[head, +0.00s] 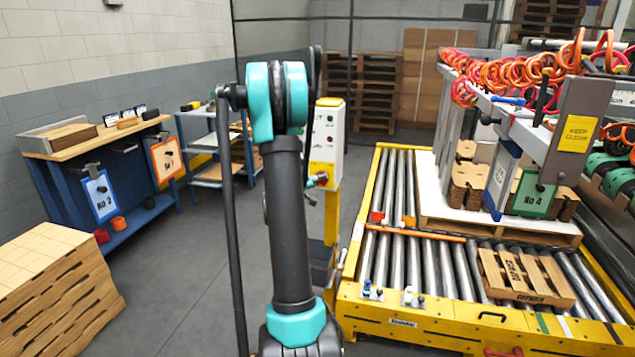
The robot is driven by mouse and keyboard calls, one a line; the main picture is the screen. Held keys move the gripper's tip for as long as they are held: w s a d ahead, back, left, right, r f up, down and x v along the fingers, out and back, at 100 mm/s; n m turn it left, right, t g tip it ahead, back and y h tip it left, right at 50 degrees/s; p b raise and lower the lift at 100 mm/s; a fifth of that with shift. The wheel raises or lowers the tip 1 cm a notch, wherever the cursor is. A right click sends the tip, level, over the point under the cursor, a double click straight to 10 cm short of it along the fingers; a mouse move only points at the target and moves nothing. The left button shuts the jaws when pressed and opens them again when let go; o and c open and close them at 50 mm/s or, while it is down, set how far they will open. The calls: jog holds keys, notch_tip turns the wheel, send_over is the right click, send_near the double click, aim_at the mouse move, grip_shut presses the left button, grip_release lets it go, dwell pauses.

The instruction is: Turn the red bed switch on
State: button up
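A yellow roller bed (400,325) stands right of centre. On its front edge are a small switch with blue parts (372,291) and a pale switch (412,298); their settings are too small to tell. A white and yellow control box (328,135) stands on a post behind my arm, with small green and red buttons on its face. A red knob (320,178) shows low on this box, partly beside my arm. I cannot tell which of these is the red bed switch. My arm rises in the middle, and my gripper is not visible.
A wooden pallet (525,278) lies on the rollers. A white slab with cardboard stacks (468,180) sits behind it, under a frame with orange coiled hoses (520,75). Blue workbenches (130,222) and stacked boards (55,280) stand left. The grey floor (190,285) between is clear.

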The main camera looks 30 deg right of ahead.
grip_shut()
dwell(0.3)
jog(key=shift+s+d+m+t+y, duration=0.15)
jog(key=shift+m+t+y, duration=0.85)
jog(key=shift+m, duration=1.05)
jog(key=shift+s+d+m+t+y, duration=0.15)
jog(key=shift+m+t+y, duration=0.8)
jog(key=shift+m, duration=1.05)
jog(key=shift+s+d+m+t+y, duration=0.15)
jog(key=shift+m+t+y, duration=0.8)
jog(key=shift+m, duration=1.1)
jog(key=shift+t, duration=0.4)
jog(key=shift+a, duration=0.1)
grip_release()
